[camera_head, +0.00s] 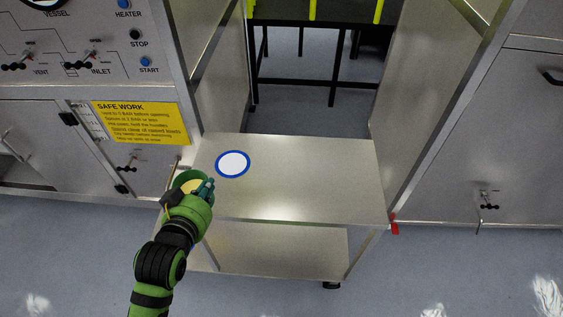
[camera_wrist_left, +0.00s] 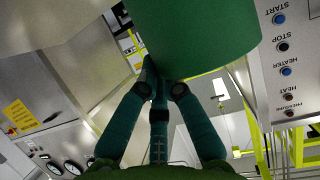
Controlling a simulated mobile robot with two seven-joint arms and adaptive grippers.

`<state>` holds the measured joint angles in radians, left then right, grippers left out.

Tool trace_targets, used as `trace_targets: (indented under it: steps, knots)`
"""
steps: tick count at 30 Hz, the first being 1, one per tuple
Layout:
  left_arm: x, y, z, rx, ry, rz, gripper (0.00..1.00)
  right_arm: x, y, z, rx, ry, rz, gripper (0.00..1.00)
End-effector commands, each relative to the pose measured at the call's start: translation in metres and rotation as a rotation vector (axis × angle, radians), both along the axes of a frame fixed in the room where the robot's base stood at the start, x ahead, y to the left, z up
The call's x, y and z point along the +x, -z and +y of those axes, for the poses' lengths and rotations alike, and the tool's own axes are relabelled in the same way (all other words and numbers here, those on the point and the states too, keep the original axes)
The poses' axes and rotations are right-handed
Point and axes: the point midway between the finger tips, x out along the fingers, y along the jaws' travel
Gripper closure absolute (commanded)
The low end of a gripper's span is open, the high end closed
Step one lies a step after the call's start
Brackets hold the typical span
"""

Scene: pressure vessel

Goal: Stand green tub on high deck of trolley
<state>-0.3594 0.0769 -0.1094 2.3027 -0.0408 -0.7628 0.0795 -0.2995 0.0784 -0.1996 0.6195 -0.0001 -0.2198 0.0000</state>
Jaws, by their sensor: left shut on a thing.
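The green tub (camera_head: 182,178) shows at the left edge of the trolley's high deck (camera_head: 310,180), with its pale yellowish inside partly visible. My left gripper (camera_head: 206,189) is shut on it and hides part of it. In the left wrist view the tub (camera_wrist_left: 205,35) fills the top middle, with the fingers of my left gripper (camera_wrist_left: 155,80) against its wall. I cannot tell whether the tub touches the deck. A white disc with a blue ring (camera_head: 233,164) marks the deck, right of the tub and clear. My right gripper is not in view.
The trolley's lower deck (camera_head: 280,249) is empty. A control panel (camera_head: 80,45) with a yellow safety sign (camera_head: 141,123) stands at the left. A steel cabinet (camera_head: 490,150) stands at the right. A dark table frame (camera_head: 310,85) is behind. Most of the high deck is free.

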Motion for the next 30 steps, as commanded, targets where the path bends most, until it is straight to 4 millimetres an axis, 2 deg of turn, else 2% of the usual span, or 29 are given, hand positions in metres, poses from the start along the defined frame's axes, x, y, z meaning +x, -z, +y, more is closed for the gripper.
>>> trace_targets:
  steps: [1,4,18,24,27,30]
  knots:
    - [0.004,-0.007,0.0,0.001,0.002,-0.007,1.0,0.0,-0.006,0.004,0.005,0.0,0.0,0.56]
    - [0.015,-0.001,-0.003,0.0,0.002,-0.006,1.0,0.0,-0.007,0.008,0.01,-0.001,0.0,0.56]
    - [0.097,0.051,-0.033,0.0,0.004,-0.008,1.0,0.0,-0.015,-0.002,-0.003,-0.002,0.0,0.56]
    - [0.112,0.062,-0.038,0.0,0.003,-0.008,1.0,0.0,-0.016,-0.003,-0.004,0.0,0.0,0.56]
    - [0.114,0.065,-0.039,0.0,0.003,-0.007,1.0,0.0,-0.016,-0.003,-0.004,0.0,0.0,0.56]
    - [0.114,0.078,-0.039,0.001,0.003,-0.004,1.0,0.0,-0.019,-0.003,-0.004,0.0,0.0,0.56]
